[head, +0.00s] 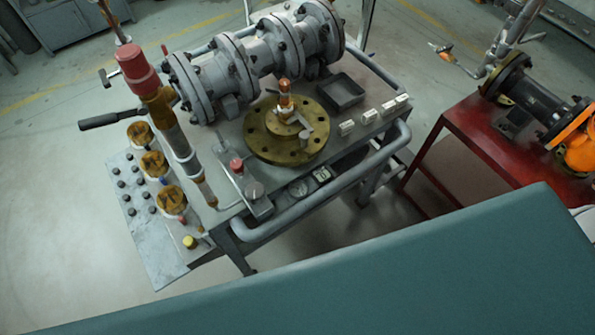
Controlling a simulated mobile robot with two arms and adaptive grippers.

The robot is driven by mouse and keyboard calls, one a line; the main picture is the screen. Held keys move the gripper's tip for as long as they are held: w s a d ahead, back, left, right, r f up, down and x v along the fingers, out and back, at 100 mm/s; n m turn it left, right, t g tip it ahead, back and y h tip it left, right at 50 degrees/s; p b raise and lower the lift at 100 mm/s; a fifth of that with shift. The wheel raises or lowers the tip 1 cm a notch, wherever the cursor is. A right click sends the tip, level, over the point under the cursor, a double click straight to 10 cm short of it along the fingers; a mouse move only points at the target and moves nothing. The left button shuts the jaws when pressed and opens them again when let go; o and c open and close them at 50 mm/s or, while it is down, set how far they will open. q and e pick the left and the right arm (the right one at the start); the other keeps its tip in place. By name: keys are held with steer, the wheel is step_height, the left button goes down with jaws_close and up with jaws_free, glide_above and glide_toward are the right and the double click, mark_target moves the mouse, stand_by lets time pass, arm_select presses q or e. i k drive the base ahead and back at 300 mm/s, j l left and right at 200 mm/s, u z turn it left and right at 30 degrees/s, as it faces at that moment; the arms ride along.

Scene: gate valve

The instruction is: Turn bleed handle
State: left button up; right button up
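I cannot tell for certain which part is the bleed handle. A lever with a dark grip (103,120) sticks out to the left of the grey flanged valve body (225,70). A copper-and-brass fitting (285,105) with small metal pieces around its base stands on a round brass flange (262,142) on the bench. A small orange-handled lever (442,47) shows on piping at the upper right. Neither of my grippers is in view.
The grey metal bench (345,160) has a tubular rail and an empty dark tray (341,92). A red-capped cylinder (140,72) leans at its left, near brass round parts (171,199). A red stand (470,150) is right. A large teal surface (400,270) fills the lower foreground. Floor is clear left.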

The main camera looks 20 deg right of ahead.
mark_target(218, 136)
steer(key=l+u, duration=0.3)
steer(key=l, duration=0.35)
steer(key=l+u, duration=0.3)
steer(key=l, duration=0.35)
